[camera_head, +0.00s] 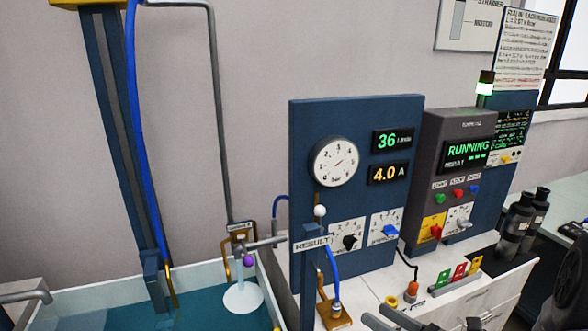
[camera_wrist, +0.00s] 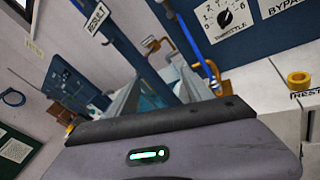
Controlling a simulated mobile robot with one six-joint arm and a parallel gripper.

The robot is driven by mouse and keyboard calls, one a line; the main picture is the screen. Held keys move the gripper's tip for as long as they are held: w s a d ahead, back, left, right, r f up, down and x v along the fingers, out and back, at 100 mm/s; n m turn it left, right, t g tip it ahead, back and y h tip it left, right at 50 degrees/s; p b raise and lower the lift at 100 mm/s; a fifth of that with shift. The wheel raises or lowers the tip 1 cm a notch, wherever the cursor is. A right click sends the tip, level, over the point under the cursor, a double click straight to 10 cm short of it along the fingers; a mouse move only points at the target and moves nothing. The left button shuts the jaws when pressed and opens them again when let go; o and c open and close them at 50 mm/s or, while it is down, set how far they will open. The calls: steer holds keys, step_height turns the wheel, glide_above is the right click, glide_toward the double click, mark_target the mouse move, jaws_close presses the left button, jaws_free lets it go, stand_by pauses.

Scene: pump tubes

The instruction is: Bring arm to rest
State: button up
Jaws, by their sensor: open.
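My gripper (camera_wrist: 170,145) fills the bottom of the wrist view as a grey housing with a dark front edge and a lit green strip. Nothing shows held in it. Its fingertips do not show clearly. Dark parts of my arm show at the bottom edge of the head view, in front of the white counter (camera_head: 372,300). The blue pump panel (camera_head: 355,112) stands upright behind it, with a round gauge (camera_head: 334,162) and displays reading 36 and 4.0 A.
A teal-floored tank (camera_head: 95,308) lies at the left, with a blue hose (camera_head: 138,130) above it. The RESULT post (camera_head: 309,282) rises before the panel.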

steer(key=s+a+r+n+g+b, duration=0.2)
steer(key=s+a+r+n+g, duration=0.1)
steer(key=s+a+n+g, duration=0.85)
steer(key=s+d+r+n+t+h+b, duration=0.1)
steer(key=s+n+h, duration=0.3)
steer(key=n, duration=0.4)
steer(key=s+d+r+n+t+h+b, duration=0.1)
steer(key=s+d+n+t+h+b, duration=0.1)
steer(key=s+n+h, duration=0.3)
steer(key=n+t, duration=0.1)
steer(key=n, duration=0.2)
steer(key=shift+s+r+t+h, duration=0.15)
steer(key=shift+r+t+h, duration=0.2)
steer(key=shift+h, duration=0.05)
steer(key=shift+d, duration=0.1)
stand_by(4.8)
